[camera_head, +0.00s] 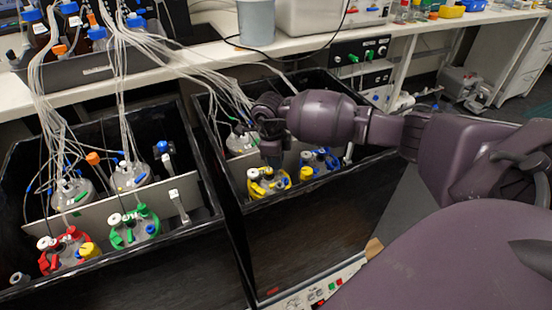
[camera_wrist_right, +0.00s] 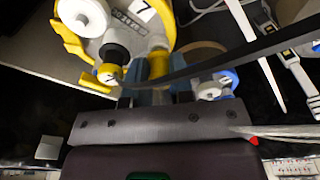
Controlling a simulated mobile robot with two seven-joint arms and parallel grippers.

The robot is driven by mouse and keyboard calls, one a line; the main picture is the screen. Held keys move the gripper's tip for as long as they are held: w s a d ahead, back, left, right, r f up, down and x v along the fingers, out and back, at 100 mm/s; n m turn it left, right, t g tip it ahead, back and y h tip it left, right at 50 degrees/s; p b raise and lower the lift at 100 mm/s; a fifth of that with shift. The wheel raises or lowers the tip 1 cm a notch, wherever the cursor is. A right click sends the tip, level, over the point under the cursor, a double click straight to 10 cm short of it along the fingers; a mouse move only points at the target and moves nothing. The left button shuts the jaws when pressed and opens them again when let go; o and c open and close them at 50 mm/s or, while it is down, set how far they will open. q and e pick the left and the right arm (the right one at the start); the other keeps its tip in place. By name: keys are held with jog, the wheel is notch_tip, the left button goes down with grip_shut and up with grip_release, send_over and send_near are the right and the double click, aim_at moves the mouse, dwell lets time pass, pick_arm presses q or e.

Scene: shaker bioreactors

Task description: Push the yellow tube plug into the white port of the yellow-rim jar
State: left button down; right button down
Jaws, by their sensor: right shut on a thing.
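The yellow-rim jar (camera_head: 268,190) stands in the right black bin, and its yellow rim with a "7" label fills the top left of the wrist view (camera_wrist_right: 163,18). A large white round port or cap (camera_wrist_right: 85,15) sits on its lid. A black fitting with a yellow "7" end (camera_wrist_right: 109,75) is beside it. My right gripper (camera_head: 272,160) is low over the far side of this jar. In the wrist view the right gripper (camera_wrist_right: 160,88) is shut on a yellow piece (camera_wrist_right: 158,63), apparently the tube plug, close to the lid. My left gripper is not in view.
A blue-rim jar (camera_head: 325,162) stands right of the yellow one. A second black bin (camera_head: 205,236) holds red-rim (camera_head: 66,250) and green-rim (camera_head: 135,228) jars. Clear tubes (camera_head: 185,60) hang down from the bench. A dark tube crosses just above my right gripper in the wrist view.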

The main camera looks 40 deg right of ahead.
jog(key=shift+f, duration=0.55)
dwell(0.6)
jog(key=c, duration=0.9)
grip_release()
jog(key=r, duration=0.3)
jog(key=r+p, duration=0.1)
jog(key=r, duration=0.3)
jog(key=w+r, duration=0.1)
jog(key=r, duration=0.2)
jog(key=shift+a+r, duration=0.4)
